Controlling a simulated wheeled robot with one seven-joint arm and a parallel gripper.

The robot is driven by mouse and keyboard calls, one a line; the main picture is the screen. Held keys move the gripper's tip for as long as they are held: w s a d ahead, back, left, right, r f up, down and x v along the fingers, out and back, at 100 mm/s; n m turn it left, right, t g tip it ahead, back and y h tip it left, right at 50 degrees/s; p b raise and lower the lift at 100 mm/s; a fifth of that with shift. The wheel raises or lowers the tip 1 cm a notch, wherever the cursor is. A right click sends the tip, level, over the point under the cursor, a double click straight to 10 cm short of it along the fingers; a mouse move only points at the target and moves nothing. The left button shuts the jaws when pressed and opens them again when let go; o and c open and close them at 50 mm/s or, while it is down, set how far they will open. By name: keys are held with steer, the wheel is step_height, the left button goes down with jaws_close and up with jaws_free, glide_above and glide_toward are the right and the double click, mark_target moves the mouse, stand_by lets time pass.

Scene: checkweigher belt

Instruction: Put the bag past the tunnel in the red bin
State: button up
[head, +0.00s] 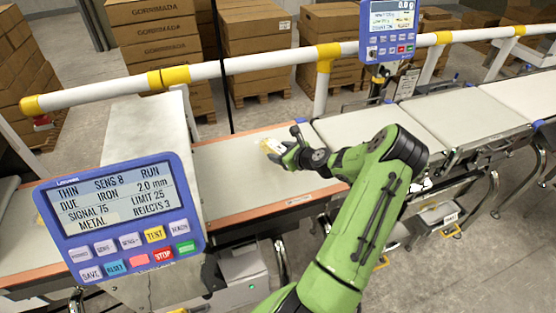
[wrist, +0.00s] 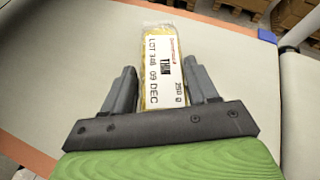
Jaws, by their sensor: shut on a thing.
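The bag (head: 272,146) is a small clear-and-yellow pack with a white printed label, on or just above the belt beyond the tunnel. In the wrist view the bag (wrist: 165,62) lies between the two grey fingers, its label reading LOT 348 and 09 DEC. My gripper (head: 279,150), also in the wrist view (wrist: 164,88), is shut on the bag. I cannot tell whether the bag touches the belt. The tunnel (head: 160,140) is the grey metal housing left of the bag, partly behind a blue control panel. The red bin does not show in either view.
The pale belt (head: 235,180) with orange edges runs under the gripper, and more belt sections continue right. A white rail (head: 245,63) with yellow joints crosses behind. The blue panel (head: 118,222) stands at front left, and a blue weight display (head: 390,30) behind. Stacked cartons (head: 255,45) fill the back.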

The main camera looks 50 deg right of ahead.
steer(key=shift+f, duration=1.5)
steer(key=o, duration=1.4)
steer(key=shift+f, duration=0.15)
steer(key=shift+c, duration=0.2)
